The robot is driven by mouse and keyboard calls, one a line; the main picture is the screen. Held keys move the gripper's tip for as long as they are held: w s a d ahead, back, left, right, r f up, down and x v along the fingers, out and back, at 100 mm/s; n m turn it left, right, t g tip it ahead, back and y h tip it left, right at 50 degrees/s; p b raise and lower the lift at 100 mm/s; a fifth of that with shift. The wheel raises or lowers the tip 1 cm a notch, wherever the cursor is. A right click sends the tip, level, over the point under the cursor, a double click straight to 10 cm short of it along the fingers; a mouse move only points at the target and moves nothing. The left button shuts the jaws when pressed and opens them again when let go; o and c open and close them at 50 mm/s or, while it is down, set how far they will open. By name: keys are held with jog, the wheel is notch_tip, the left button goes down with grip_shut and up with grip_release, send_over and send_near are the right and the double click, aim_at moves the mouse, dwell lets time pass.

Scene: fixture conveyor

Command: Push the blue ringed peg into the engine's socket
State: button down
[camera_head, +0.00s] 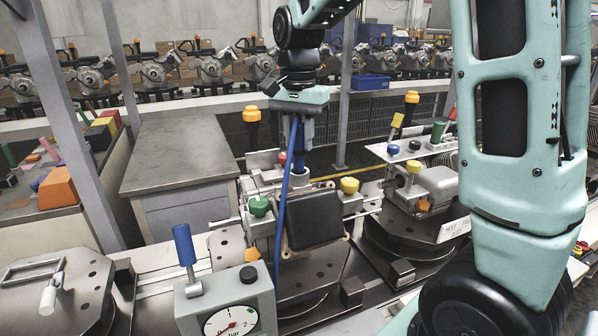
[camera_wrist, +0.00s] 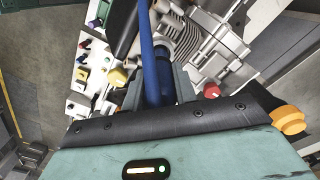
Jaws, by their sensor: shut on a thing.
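My gripper (camera_head: 298,142) is above the engine (camera_head: 318,238) in the middle of the head view, pointing down. It is shut on the dark blue peg (camera_head: 299,162). In the wrist view the blue peg (camera_wrist: 164,84) stands between the two fingers of my gripper (camera_wrist: 159,92), against the grey ribbed engine (camera_wrist: 190,42). A blue hose (camera_head: 281,215) hangs down from beside my gripper, in front of the engine. The peg's lower end and the socket are hidden, so I cannot tell whether they touch. I cannot make out the ring.
Green (camera_head: 259,206), yellow (camera_head: 349,186) and red (camera_head: 283,158) knobs stand close around my gripper. A gauge box (camera_head: 228,308) and a blue handle (camera_head: 184,246) are in front. A second engine fixture (camera_head: 432,190) stands to the right. A grey cabinet (camera_head: 178,150) is behind left.

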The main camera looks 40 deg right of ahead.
jog(key=shift+f, duration=0.1)
jog(key=c, duration=1)
grip_release()
jog(key=shift+c, duration=0.2)
notch_tip(320, 180, up, 17)
jog(key=b, duration=0.2)
jog(key=shift+r, duration=0.2)
